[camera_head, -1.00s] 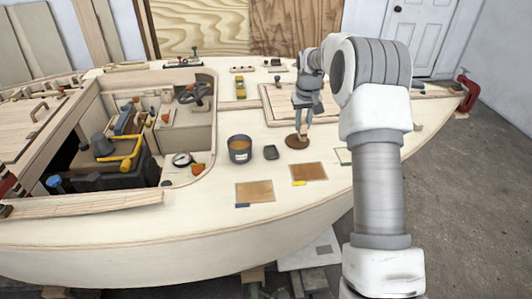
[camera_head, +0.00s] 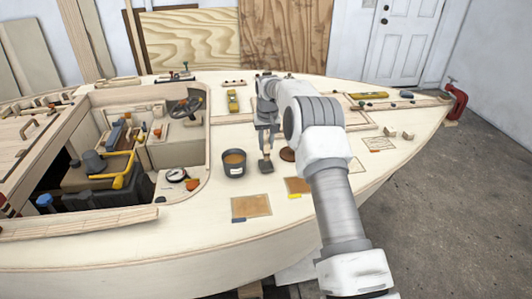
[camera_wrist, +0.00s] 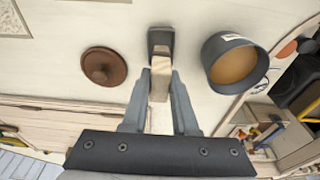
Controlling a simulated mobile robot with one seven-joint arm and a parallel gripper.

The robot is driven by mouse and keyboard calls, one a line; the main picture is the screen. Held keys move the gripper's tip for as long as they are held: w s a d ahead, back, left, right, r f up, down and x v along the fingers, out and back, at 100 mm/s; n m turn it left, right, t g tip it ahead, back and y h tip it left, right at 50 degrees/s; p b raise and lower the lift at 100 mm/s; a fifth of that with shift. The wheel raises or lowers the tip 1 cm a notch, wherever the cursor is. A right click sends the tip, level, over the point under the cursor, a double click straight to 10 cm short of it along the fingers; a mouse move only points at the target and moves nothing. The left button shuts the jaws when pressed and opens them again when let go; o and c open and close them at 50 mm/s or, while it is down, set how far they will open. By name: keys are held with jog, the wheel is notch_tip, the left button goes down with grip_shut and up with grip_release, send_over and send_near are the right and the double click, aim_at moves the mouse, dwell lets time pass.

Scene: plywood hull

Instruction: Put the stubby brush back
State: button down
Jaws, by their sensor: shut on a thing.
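My gripper (camera_head: 265,138) is shut on the stubby brush; its pale wooden part (camera_wrist: 160,78) shows between the fingers in the wrist view. Its far end meets or overlaps a small dark holder-like piece (camera_wrist: 161,40) on the deck. In the head view this dark piece (camera_head: 265,167) lies just below my fingers. I cannot tell whether the brush touches it. The brush's bristles are not clearly visible. A dark can (camera_head: 234,163) of amber liquid stands to the left; it also shows at the right of the wrist view (camera_wrist: 235,62).
A round brown lid-like disc (camera_head: 287,154) lies close to the right of my gripper. Two brown sheets (camera_head: 252,206) lie nearer the front edge. The open cockpit (camera_head: 208,150) with tools is at left.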

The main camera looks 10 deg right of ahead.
aim_at(266, 153)
jog(key=shift+f, duration=1.95)
jog(key=shift+f, duration=0.2)
jog(key=c, duration=0.7)
grip_release()
jog(key=shift+r, duration=0.1)
